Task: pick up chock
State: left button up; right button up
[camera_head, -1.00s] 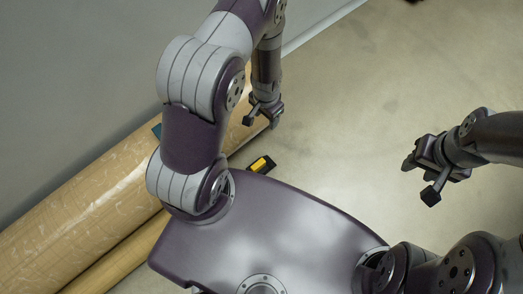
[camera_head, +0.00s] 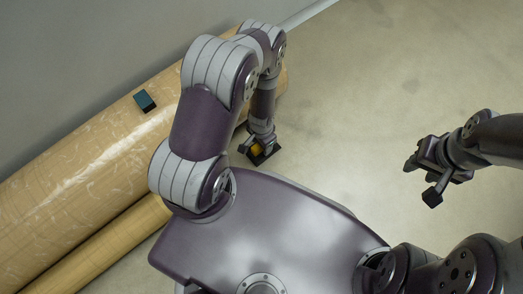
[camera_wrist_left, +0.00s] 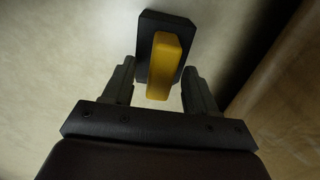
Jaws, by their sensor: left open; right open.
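The chock is a black block with a yellow bar on top. In the head view the chock (camera_head: 257,149) is on the floor beside the large roll, partly covered by my left gripper (camera_head: 259,146). In the left wrist view the chock (camera_wrist_left: 147,46) lies ahead of and partly between the open fingers of my left gripper (camera_wrist_left: 159,85). The yellow bar points into the gap, with space on both sides. My right gripper (camera_head: 425,180) is open and empty over bare floor at the right.
A large tan roll (camera_head: 90,180) lies along the wall at the left, with a thinner roll (camera_head: 110,252) in front of it. A small dark teal block (camera_head: 144,101) sits on the large roll. Floor at the centre and right is clear.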

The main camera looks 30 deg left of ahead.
pick_arm(q)
jog(key=shift+f, duration=0.75)
jog(key=shift+r, duration=0.2)
grip_shut()
jog(key=shift+r, duration=0.1)
